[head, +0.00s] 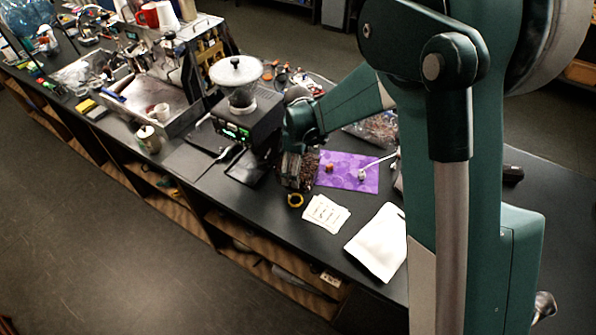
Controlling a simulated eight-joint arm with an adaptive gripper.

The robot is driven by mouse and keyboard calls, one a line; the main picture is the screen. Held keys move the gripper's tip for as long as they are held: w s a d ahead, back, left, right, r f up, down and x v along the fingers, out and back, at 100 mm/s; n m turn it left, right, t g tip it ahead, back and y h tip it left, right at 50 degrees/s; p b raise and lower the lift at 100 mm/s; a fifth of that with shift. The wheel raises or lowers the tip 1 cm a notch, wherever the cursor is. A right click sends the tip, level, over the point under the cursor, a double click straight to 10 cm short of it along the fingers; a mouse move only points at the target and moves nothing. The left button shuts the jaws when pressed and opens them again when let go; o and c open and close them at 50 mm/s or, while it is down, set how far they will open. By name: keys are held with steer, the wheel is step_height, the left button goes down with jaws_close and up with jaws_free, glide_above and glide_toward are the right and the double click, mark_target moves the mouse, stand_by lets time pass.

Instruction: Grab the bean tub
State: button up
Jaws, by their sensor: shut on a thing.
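The bean tub (298,172) is a clear-looking container filled with dark brown beans, in the middle of the head view. It is beside the black grinder with the green display. My gripper (296,152) reaches down from the upper right and is shut on the tub's upper part. The fingers are small and dark here, and they and my wrist hide part of the tub. I cannot tell whether the tub's base touches the counter.
The grinder (240,115) stands close on the left. A purple mat (349,172) with small parts lies to the right. An espresso machine (165,75) stands farther left.

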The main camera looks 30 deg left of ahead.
steer(key=shift+r, duration=0.25)
step_height(320, 180, up, 28)
steer(key=b, duration=0.1)
steer(key=shift+f, duration=0.2)
stand_by(0.7)
